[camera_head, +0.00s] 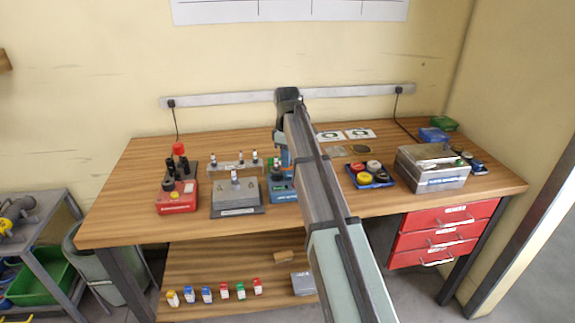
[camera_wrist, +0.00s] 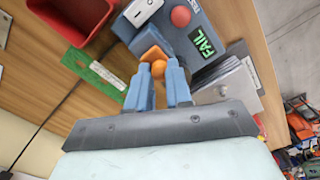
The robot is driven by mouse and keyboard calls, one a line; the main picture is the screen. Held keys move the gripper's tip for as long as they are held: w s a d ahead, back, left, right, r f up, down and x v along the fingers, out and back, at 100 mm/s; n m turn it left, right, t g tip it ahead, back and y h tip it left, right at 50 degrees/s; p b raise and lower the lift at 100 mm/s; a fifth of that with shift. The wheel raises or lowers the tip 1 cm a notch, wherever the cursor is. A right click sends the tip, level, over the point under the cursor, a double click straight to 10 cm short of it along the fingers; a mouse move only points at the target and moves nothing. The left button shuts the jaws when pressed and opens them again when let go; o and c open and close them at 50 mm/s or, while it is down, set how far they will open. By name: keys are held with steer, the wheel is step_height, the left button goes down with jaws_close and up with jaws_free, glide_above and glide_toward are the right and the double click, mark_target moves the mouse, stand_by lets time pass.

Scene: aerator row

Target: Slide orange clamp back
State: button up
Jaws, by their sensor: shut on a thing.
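The orange clamp (camera_wrist: 152,53) shows in the wrist view on a blue-grey test device (camera_wrist: 180,42). Its round orange knob (camera_wrist: 158,69) sits between the two blue fingertips of my gripper (camera_wrist: 159,77). My gripper is shut on this knob. In the head view the blue device (camera_head: 281,192) stands on the bench, partly hidden by my arm, and the clamp is largely hidden there.
A grey fixture (camera_head: 237,198) and a red device (camera_head: 178,197) stand left of the blue device. A rack (camera_head: 236,167) with small parts stands behind. A blue tray (camera_head: 385,183) and a metal box (camera_head: 432,170) are to the right. The bench's left end is clear.

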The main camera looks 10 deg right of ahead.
steer(key=shift+c, duration=0.6)
steer(key=shift+d, duration=0.9)
steer(key=o, duration=0.7)
steer(key=shift+r, duration=0.1)
step_height(320, 180, up, 8)
steer(key=shift+f, duration=0.1)
